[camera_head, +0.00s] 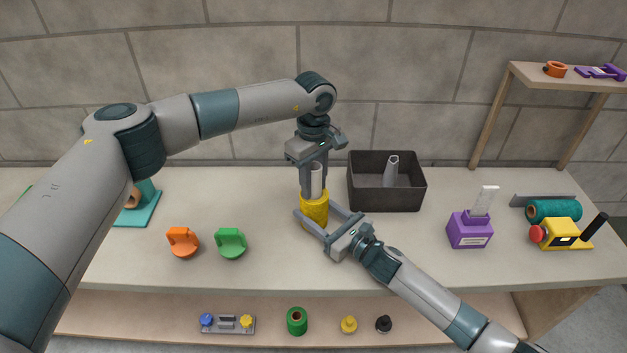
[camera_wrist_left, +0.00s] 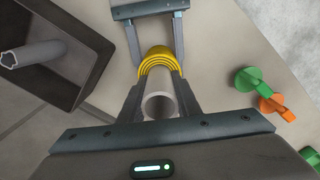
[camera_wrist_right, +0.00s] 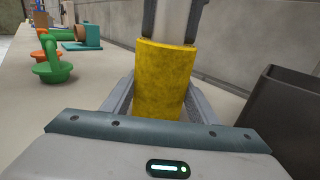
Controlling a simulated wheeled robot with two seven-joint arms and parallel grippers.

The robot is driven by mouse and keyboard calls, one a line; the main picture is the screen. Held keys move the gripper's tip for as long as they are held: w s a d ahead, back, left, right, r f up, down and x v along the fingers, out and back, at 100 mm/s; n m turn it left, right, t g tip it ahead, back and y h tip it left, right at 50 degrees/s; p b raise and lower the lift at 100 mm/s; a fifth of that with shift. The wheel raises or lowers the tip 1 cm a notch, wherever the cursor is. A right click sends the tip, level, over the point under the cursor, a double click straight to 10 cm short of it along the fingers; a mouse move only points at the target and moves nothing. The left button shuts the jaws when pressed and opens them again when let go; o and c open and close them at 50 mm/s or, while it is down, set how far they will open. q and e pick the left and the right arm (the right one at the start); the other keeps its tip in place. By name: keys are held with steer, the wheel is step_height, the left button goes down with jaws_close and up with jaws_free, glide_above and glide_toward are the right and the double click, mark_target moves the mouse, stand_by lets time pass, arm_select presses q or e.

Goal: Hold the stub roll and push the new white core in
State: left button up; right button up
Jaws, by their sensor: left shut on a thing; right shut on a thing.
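The yellow stub roll (camera_head: 314,211) stands upright on the table. My right gripper (camera_head: 317,218) is shut on it, one finger on each side; the roll also shows in the right wrist view (camera_wrist_right: 160,80). The white core (camera_head: 317,180) stands upright directly above the roll. My left gripper (camera_head: 314,188) points down and is shut on the core, which also shows in the left wrist view (camera_wrist_left: 160,104). The core's lower end meets the roll's top, but how far it sits inside is hidden by the fingers and the roll.
A dark open box (camera_head: 410,196) with another pale core (camera_head: 391,171) leaning in it stands close to the right. Orange (camera_head: 183,242) and green (camera_head: 231,243) holders stand at the left. A purple block (camera_head: 469,231) and a yellow tool (camera_head: 560,233) stand at the right.

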arm_select(q)
steer(key=o, duration=1.1)
steer(key=shift+o, duration=0.2)
step_height(320, 180, up, 12)
steer(key=shift+f, duration=0.1)
stand_by(0.6)
step_height(320, 180, up, 10)
stand_by(0.9)
arm_select(e)
steer(key=o, duration=1.3)
